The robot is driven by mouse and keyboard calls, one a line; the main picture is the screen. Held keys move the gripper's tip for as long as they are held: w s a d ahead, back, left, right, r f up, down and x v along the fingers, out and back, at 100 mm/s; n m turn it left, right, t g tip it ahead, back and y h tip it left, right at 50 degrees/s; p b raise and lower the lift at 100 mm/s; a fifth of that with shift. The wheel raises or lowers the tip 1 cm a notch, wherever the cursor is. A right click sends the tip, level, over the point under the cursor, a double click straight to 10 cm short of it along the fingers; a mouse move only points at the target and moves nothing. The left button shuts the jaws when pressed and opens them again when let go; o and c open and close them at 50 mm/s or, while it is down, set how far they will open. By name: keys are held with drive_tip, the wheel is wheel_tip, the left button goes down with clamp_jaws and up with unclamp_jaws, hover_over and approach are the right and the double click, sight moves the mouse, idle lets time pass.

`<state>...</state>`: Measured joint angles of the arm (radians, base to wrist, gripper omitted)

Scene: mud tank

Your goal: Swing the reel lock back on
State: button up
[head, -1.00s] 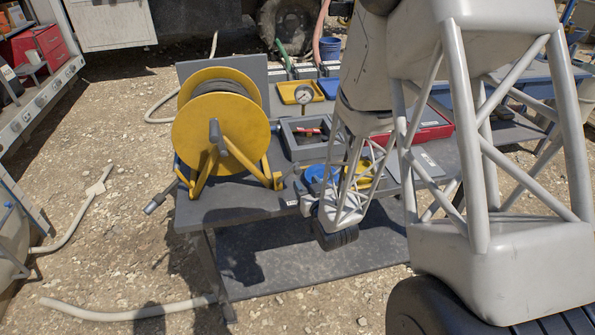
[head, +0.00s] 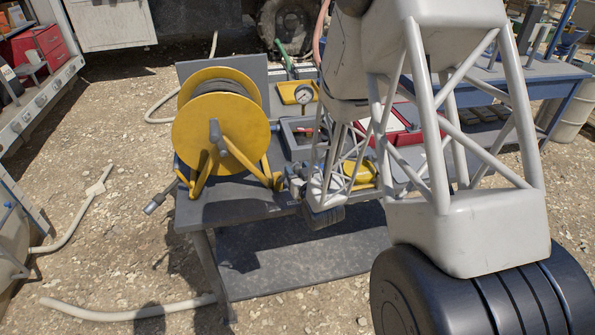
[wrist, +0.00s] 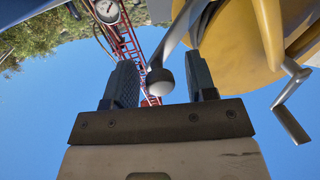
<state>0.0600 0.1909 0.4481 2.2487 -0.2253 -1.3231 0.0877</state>
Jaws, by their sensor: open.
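The yellow hose reel (head: 215,120) stands on the left part of the grey bench, its crank (head: 216,138) facing front. In the wrist view the reel (wrist: 225,32) fills the upper right. A grey lever with a round knob (wrist: 160,82), seemingly the reel lock, reaches down between my gripper's fingers (wrist: 162,88). My gripper is open, with a visible gap on both sides of the knob. In the head view my gripper (head: 293,182) is beside the reel stand's right foot, partly hidden by my arm. The lever cannot be made out there.
A pressure gauge (head: 304,94), a yellow tray (head: 290,88) and a grey tray (head: 291,140) sit behind my gripper. A red-rimmed case (head: 407,118) lies to the right. The bench top (head: 225,205) in front of the reel is clear.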

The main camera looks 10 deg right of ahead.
drive_tip(key=shift+c, duration=0.4)
clamp_jaws()
drive_tip(key=shift+a, duration=0.15)
drive_tip(key=a+r+n+g+h, duration=0.1)
drive_tip(key=a+n, duration=0.7)
drive_tip(key=n, duration=0.4)
drive_tip(key=shift+a+r+g+h, duration=0.25)
drive_tip(key=shift+g+h, duration=0.05)
drive_tip(key=shift+s+a+f, duration=0.1)
drive_tip(key=shift+a, duration=0.05)
idle(0.5)
